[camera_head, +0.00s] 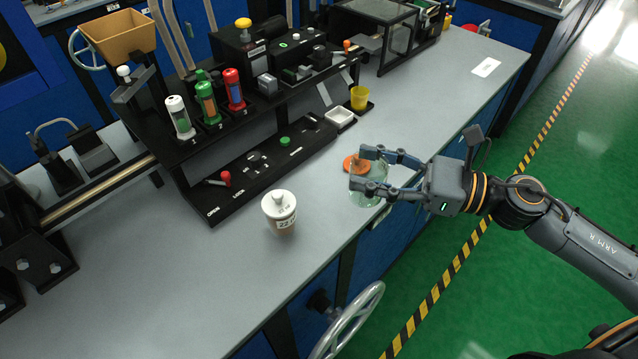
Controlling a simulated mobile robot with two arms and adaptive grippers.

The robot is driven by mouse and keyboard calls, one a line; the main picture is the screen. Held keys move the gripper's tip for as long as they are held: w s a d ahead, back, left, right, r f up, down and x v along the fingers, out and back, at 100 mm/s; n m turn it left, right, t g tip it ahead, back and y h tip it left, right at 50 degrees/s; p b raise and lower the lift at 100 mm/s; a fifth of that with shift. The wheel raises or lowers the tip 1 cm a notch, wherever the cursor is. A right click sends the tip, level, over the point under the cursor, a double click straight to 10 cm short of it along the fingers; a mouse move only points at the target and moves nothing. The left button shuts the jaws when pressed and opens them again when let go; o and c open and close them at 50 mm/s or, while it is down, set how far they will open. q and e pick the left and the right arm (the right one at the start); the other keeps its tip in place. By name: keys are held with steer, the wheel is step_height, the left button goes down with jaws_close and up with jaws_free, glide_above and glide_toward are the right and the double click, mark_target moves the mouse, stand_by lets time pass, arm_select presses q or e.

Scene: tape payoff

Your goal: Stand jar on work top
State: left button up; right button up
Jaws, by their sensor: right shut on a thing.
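My right gripper (365,171) comes in from the right, over the front edge of the grey work top (325,210). Its two fingers are shut on a clear, greenish glass jar (367,194). An orange round part (353,164) shows at the jar's upper left, and looks like its lid. The fingers partly hide the jar. I cannot tell whether its base touches the work top or hangs just above it. A second container, brown with a white knobbed lid (279,203), stands upright on the work top to the left. My left gripper is not in view.
A black rack with white, green and red bottles (207,103) and a lower panel (240,175) stands behind. A white dish (340,117) and a yellow cup (359,98) sit beyond the jar. Bare work top lies around the white-lidded container. A handwheel (350,318) juts out in front.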

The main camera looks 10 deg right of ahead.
steer(key=w+a+f+p, duration=0.1)
steer(key=w+f, duration=0.2)
steer(key=w+a+f, duration=0.2)
steer(key=w+f, duration=0.1)
steer(key=w, duration=0.1)
steer(key=w+a+f+p, duration=0.1)
steer(key=w+a+f, duration=0.1)
steer(key=w+f, duration=0.1)
steer(key=shift+w+a+p, duration=0.25)
steer(key=shift+w+p, duration=0.05)
steer(key=shift+w, duration=0.4)
steer(key=f, duration=0.3)
steer(key=shift+w+f, duration=0.2)
steer(key=shift+f, duration=0.05)
steer(key=o, duration=1.5)
steer(key=shift+c, duration=0.2)
steer(key=shift+s, duration=0.1)
